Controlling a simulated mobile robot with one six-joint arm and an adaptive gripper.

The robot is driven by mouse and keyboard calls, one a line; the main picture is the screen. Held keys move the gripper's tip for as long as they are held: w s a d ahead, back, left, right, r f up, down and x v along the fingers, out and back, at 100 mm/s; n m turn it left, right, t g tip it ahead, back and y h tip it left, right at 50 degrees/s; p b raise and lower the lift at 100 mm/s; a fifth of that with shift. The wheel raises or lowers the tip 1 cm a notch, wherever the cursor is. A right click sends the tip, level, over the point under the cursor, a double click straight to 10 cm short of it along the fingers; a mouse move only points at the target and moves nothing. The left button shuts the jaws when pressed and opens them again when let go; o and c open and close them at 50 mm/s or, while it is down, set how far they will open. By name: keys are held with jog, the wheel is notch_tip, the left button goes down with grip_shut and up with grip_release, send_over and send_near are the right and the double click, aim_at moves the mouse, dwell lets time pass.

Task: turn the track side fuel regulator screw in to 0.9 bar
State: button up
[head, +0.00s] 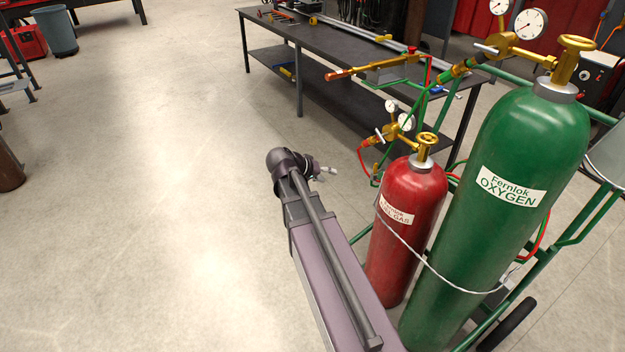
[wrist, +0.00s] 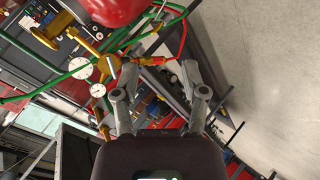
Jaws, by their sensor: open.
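The fuel regulator (head: 393,131) is a brass body with two small white gauges (head: 406,122) on top of the red fuel gas cylinder (head: 408,235). Its adjusting screw (head: 379,135) has a silver cross bar on the left side. The gauge readings are too small to tell. In the wrist view the brass regulator (wrist: 112,60) and its gauges (wrist: 80,68) lie left of and beyond my fingers, under the red cylinder (wrist: 115,8). My gripper (wrist: 159,72) is open and empty, apart from the regulator. In the head view my gripper (head: 322,171) is left of the red cylinder.
A green oxygen cylinder (head: 520,150) with a larger brass regulator (head: 508,48) stands at right on the green cart. Red and green hoses hang near the fuel regulator.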

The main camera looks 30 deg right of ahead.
jog(key=s+a+n+y+p, duration=0.1)
jog(key=s+a+y+p, duration=0.1)
jog(key=a, duration=0.3)
jog(key=shift+s+a+y+p, duration=0.25)
jog(key=shift+a+y+p, duration=0.1)
jog(key=shift+y, duration=0.05)
dwell(0.3)
jog(key=s+a+r+n+y+p, duration=0.2)
jog(key=s+a+y+p, duration=0.1)
jog(key=a, duration=0.5)
jog(key=s+a+r+n+g+y+p, duration=0.1)
jog(key=s+a+r+n+y+p, duration=0.1)
jog(key=a, duration=0.7)
jog(key=s+r+y+p, duration=0.1)
jog(key=s+y+p, duration=0.1)
jog(key=s+p, duration=0.1)
jog(key=shift+y+p, duration=0.3)
jog(key=shift+p, duration=0.1)
